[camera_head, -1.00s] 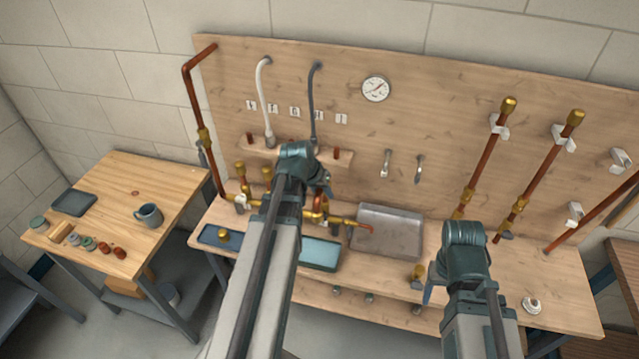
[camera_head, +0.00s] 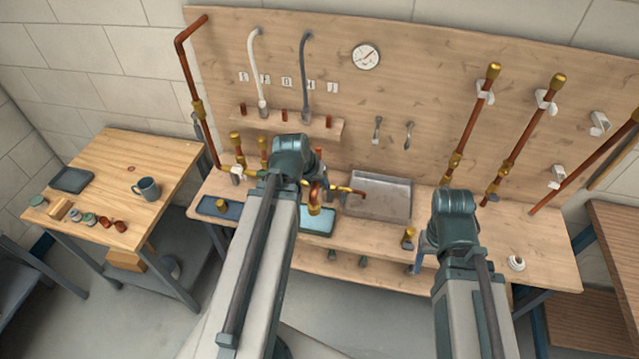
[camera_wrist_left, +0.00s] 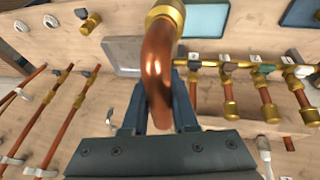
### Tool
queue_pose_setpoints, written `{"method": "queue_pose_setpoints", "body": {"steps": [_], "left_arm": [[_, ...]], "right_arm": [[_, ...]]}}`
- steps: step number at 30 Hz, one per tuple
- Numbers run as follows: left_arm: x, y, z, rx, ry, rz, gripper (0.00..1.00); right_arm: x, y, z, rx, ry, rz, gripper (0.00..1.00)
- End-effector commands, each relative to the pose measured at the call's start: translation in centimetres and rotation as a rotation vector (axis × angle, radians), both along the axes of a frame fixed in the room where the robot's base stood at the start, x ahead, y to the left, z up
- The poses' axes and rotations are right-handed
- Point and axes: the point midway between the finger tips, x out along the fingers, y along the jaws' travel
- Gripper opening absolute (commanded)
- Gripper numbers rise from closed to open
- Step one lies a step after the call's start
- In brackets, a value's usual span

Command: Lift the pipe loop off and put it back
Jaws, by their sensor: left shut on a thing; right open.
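The pipe loop (camera_head: 316,193) is a copper bend with brass ends. My left gripper (camera_wrist_left: 160,115) is shut on it; in the left wrist view the loop (camera_wrist_left: 157,62) rises between the fingers, with one brass end at the top. In the head view my left wrist hides the fingers and part of the loop. The loop appears to be held in front of the brass manifold (camera_head: 343,188), apart from it. The manifold also shows in the left wrist view (camera_wrist_left: 215,65). My right gripper (camera_head: 417,262) is open by the bench's front edge, mostly hidden by its wrist.
A grey metal tray (camera_head: 380,198) lies on the bench right of the manifold. A blue tray (camera_head: 208,207) is at left. A brass fitting (camera_head: 408,238) stands near my right gripper. Copper pipes (camera_head: 520,140) lean at right. A side table (camera_head: 115,190) holds a mug (camera_head: 147,188).

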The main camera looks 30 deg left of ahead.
Motion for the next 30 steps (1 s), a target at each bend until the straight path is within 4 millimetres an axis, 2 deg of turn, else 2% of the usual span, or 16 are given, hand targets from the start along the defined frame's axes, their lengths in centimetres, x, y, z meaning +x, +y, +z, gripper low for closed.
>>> {"method": "queue_pose_setpoints", "body": {"steps": [21, 30], "left_arm": [[0.0, 0.0, 4.3, 0.0, 0.0, 0.0, 0.0], [0.0, 0.0, 4.2, 0.0, 0.0, 0.0, 0.0]], "right_arm": [[0.0, 0.0, 4.3, 0.0, 0.0, 0.0, 0.62], [0.0, 0.0, 4.2, 0.0, 0.0, 0.0, 0.62]]}}
